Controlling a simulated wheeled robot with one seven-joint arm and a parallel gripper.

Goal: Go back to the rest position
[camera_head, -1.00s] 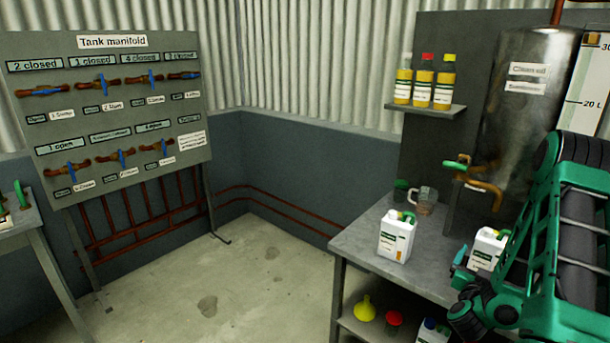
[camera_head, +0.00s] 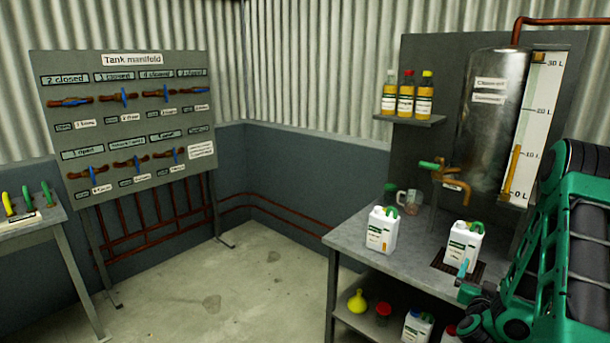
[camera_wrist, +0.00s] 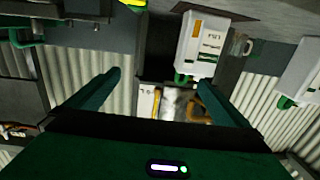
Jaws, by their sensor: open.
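My gripper (camera_wrist: 160,85) is open and empty; its two green fingers stand wide apart in the wrist view. In the head view my green arm fills the lower right, with a finger tip (camera_head: 463,270) in front of the right white canister (camera_head: 461,246). I cannot tell from that view how far apart they are. The wrist view, upside down, shows a white canister (camera_wrist: 206,45) beyond the fingers, and another (camera_wrist: 300,70) at the right edge.
A grey workbench (camera_head: 345,240) holds the left canister (camera_head: 381,230). A steel tank (camera_head: 488,140) with a brass tap (camera_head: 450,178) stands behind. Bottles (camera_head: 405,92) sit on a shelf. A valve board (camera_head: 130,130) and tool table (camera_head: 30,228) are left. Open floor (camera_head: 230,290) lies between.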

